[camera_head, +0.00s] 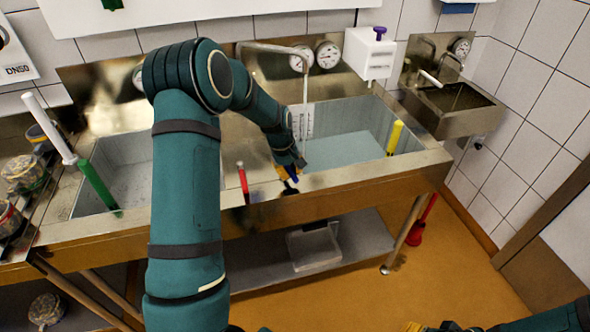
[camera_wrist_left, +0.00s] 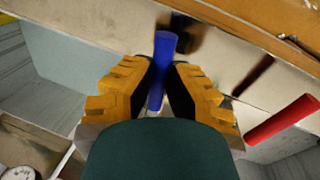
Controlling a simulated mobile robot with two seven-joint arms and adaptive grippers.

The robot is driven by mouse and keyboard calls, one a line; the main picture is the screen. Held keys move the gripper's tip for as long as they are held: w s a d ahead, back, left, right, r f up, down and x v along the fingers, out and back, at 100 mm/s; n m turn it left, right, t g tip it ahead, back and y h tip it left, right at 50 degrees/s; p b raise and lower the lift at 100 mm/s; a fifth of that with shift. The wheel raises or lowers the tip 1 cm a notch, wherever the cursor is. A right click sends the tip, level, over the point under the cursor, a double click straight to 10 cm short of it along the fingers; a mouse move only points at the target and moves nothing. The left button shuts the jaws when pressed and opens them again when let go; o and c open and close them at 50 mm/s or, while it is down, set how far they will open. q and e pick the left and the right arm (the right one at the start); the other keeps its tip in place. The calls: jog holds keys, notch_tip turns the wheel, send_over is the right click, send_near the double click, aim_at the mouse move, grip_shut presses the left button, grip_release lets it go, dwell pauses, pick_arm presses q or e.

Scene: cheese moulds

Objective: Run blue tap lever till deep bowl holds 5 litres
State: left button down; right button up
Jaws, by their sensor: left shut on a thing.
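My left gripper (camera_head: 289,173) is at the front rim of the right-hand sink bowl (camera_head: 408,160). In the left wrist view its yellow fingers (camera_wrist_left: 160,85) are closed around the blue lever (camera_wrist_left: 163,62), which stands up between them. The lever (camera_head: 292,184) is mostly hidden by the gripper in the head view. A thin pale stream (camera_head: 305,95) hangs below the spout (camera_head: 270,46) into this bowl. Pale blue water (camera_head: 350,148) seems to lie in it, beside a white marked scale (camera_head: 302,121); its marks are too small to read. My right gripper (camera_head: 435,327) barely shows at the bottom edge.
A yellow handle (camera_head: 395,137) and a green one (camera_head: 100,187) stand at the bowls. Round gauges (camera_head: 327,55) hang behind. A small sink (camera_head: 450,105) is at right.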

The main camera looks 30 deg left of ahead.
pick_arm(q)
jog(key=shift+s+a+f+m, duration=0.15)
jog(key=shift+s+m, duration=0.2)
jog(key=shift+m, duration=0.1)
jog(key=shift+s+a+f+m, duration=0.1)
jog(key=shift+s+m, duration=0.2)
jog(key=shift+m, duration=0.15)
jog(key=c, duration=0.9)
grip_release()
jog(key=shift+a, duration=0.1)
jog(key=shift+w+r, duration=0.1)
jog(key=shift+r, duration=0.1)
jog(key=shift+r, duration=0.3)
notch_tip(320, 180, up, 11)
jog(key=s+a, duration=0.1)
jog(key=shift+s+a, duration=0.3)
jog(key=shift+s, duration=0.1)
